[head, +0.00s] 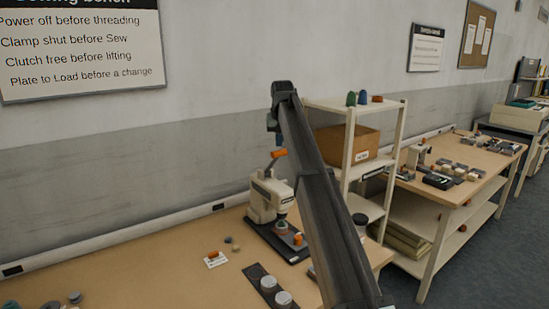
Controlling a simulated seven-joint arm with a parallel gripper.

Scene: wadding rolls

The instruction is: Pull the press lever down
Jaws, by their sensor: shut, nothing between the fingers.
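The press (268,197) is a cream machine on a black base (262,232), standing on the wooden bench. Its lever (272,165) rises from the top of the body and ends in an orange knob (279,153). The lever points up. My gripper (279,143) hangs down from the end of my arm, just above the knob. It is shut and holds nothing. It is small in this view, so I cannot tell whether it touches the knob. My arm covers part of the right side of the press base.
A shelf rack (397,150) with a cardboard box (346,144) stands to the right, behind my arm. On the bench are a white card (216,262) with a small orange part and a black strip (257,275) with two pale discs. The left bench is mostly clear.

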